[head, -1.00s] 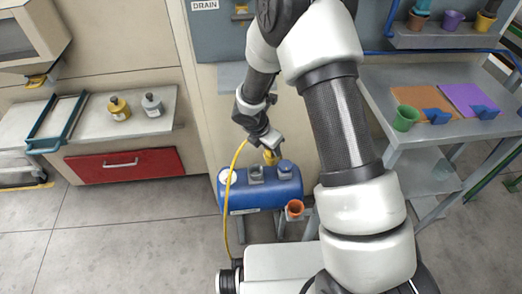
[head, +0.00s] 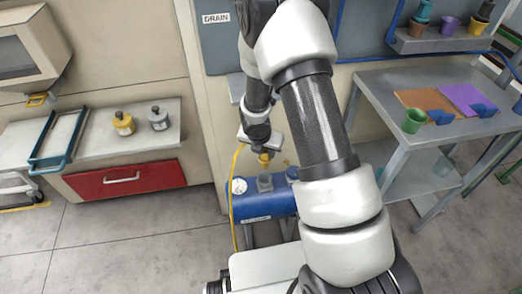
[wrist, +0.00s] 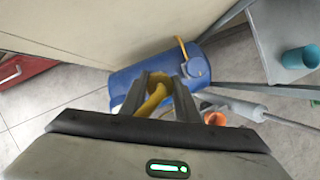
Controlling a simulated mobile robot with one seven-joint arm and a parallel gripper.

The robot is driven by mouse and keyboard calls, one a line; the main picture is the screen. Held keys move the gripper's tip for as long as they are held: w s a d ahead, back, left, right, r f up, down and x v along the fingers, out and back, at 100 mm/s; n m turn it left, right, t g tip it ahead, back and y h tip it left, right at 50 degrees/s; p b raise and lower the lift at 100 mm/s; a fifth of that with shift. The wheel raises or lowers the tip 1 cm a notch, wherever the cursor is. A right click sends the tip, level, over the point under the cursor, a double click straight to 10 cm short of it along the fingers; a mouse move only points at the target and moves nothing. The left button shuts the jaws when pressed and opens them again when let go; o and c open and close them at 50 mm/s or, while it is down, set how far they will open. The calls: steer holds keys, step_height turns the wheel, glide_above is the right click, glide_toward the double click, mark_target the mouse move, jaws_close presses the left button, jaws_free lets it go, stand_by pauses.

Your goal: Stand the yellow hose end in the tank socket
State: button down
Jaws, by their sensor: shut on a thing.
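The blue tank (head: 255,205) stands low in front of the cabinet wall, with a round white gauge at its left end. Its grey square socket (head: 265,183) is on top, near the middle. My gripper (head: 262,153) is shut on the yellow hose end (head: 264,161), which appears just above the socket; I cannot tell whether they touch. The yellow hose (head: 233,190) hangs down left of the tank. In the wrist view, the yellow hose end (wrist: 153,100) sits between my fingers (wrist: 163,95), over the tank (wrist: 130,77). The socket is hidden there.
A blue cap (head: 292,173) is on the tank's right. A yellow handle (wrist: 182,47) rises from the tank. An orange cup (wrist: 215,118) stands beside it. A bench (head: 385,100) with a green cup (head: 414,120) is right; a counter (head: 95,140) with two bottles is left.

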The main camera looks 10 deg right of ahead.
mark_target(265, 168)
steer(key=shift+f+b, duration=2.4)
steer(key=shift+f, duration=0.15)
steer(key=shift+f+b, duration=0.65)
steer(key=shift+b, duration=0.1)
steer(key=shift+f, duration=0.15)
steer(key=shift+f+b, duration=0.9)
steer(key=shift+b, duration=0.15)
steer(key=shift+f, duration=0.1)
steer(key=shift+f+b, duration=0.4)
steer(key=shift+f, duration=0.25)
